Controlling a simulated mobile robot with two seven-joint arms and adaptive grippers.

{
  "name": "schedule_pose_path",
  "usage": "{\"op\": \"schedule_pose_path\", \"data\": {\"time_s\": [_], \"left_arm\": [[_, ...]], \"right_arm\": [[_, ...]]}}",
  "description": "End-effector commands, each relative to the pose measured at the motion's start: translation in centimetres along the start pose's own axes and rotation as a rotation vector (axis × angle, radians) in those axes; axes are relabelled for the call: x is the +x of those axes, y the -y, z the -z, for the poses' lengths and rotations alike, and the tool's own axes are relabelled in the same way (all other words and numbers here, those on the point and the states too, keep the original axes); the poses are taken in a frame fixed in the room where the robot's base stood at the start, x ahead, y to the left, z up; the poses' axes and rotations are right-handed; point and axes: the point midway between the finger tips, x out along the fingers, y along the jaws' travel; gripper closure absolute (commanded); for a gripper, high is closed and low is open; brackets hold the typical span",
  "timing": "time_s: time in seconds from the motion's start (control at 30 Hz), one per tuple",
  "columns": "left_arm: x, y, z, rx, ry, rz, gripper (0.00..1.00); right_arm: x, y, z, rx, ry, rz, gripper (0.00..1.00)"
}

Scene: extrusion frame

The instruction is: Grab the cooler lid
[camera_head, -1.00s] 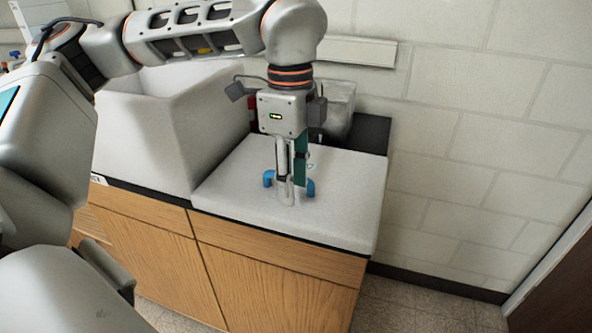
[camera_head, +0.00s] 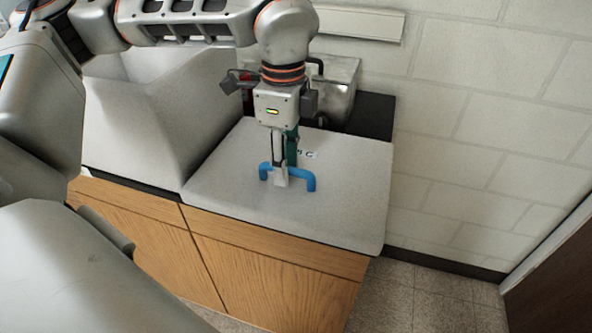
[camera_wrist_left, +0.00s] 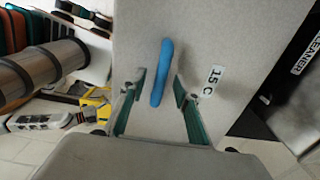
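The cooler lid (camera_head: 235,190) is a pale grey speckled slab lying flat on the wooden cabinet. Its blue handle (camera_head: 308,174) stands up from the top; a "15 C" label is beside it. My left gripper (camera_head: 281,177) points down at the handle and hides part of it. In the left wrist view the blue handle (camera_wrist_left: 164,62) lies between the spread green-sided fingers of the left gripper (camera_wrist_left: 158,98), with gaps showing on both sides. The lid (camera_wrist_left: 140,30) also fills the middle there. My right gripper is not in view.
A grey open box (camera_head: 160,115) stands left of the lid. A metal container (camera_head: 335,92) is behind it on a black countertop (camera_head: 374,118). A block wall (camera_head: 480,130) rises behind and right. Floor (camera_head: 420,285) shows at right.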

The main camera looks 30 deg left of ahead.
Motion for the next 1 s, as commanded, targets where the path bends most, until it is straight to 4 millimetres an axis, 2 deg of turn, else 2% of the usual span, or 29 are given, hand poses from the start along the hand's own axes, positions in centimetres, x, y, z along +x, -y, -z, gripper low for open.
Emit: {"op": "schedule_pose_path", "data": {"time_s": [0.17, 0.43, 0.5, 0.57, 1.0], "left_arm": [[1.9, 0.0, 0.0, 0.001, 0.0, -0.001, 0.68], [2.1, 0.0, 0.0, 0.0, -0.001, 0.001, 0.68], [2.1, 0.0, 0.0, 0.0, -0.001, 0.001, 0.87], [2.1, 0.0, 0.0, 0.0, -0.001, 0.001, 1.0], [1.8, 0.0, 0.0, 0.0, -0.001, 0.002, 1.0]], "right_arm": [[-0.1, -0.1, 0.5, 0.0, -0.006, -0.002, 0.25], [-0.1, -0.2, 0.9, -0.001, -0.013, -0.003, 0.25], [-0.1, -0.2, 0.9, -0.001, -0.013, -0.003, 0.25], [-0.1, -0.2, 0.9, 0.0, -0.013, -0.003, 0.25], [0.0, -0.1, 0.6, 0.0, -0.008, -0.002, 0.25]]}}
